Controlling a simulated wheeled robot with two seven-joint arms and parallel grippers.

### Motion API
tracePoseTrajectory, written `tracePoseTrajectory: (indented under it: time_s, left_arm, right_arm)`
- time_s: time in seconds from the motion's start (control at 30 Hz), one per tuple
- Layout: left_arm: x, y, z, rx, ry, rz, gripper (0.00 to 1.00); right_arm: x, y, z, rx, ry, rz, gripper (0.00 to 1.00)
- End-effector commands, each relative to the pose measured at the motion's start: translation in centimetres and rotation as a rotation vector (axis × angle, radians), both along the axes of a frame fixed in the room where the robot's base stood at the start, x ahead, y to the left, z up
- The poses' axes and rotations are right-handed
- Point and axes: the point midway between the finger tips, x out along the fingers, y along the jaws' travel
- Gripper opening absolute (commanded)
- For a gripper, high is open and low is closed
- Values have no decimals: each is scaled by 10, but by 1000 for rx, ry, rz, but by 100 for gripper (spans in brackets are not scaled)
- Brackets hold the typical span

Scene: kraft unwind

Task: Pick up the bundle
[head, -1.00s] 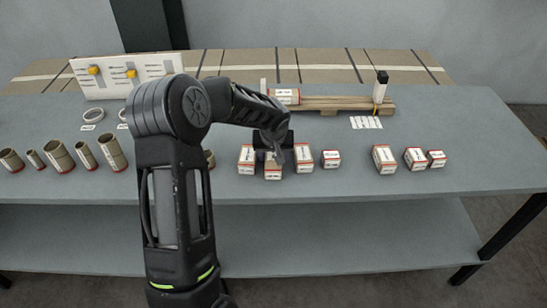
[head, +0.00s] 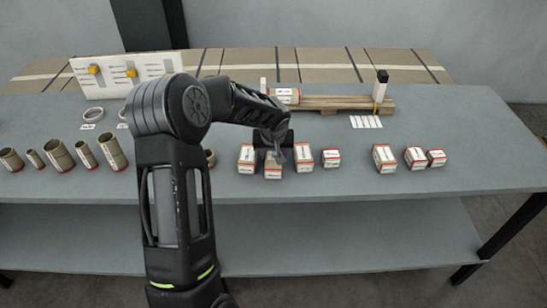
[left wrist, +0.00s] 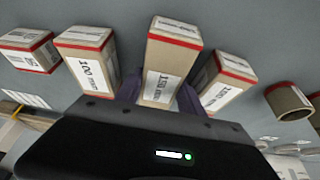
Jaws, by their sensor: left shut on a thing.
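The bundle (head: 273,172) is a kraft-brown block with a red edge band and a white printed label, in the row at the table's front. My left gripper (head: 273,153) is over it from above and shut on it. In the left wrist view the bundle (left wrist: 171,62) stands between the two dark fingers (left wrist: 160,95), its label facing the camera. The fingers and wrist hide part of it. I cannot tell whether it touches the table. My right gripper is not in view.
Similar bundles stand close on both sides, one left (head: 246,159) and one right (head: 304,158). More stand farther right (head: 384,158). Several brown tubes (head: 60,156) stand at the left. A pallet (head: 340,104) and a white board (head: 112,75) are behind. The table's right end is clear.

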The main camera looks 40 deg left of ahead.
Motion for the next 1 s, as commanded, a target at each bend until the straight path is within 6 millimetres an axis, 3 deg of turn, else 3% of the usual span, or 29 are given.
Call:
tracePoseTrajectory:
  time_s: [0.67,1.0]
  left_arm:
    - [1,0,7,1,-3,2,0]
    - [2,0,63,1,-6,1,0]
  right_arm:
    - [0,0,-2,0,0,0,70]
    - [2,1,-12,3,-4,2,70]
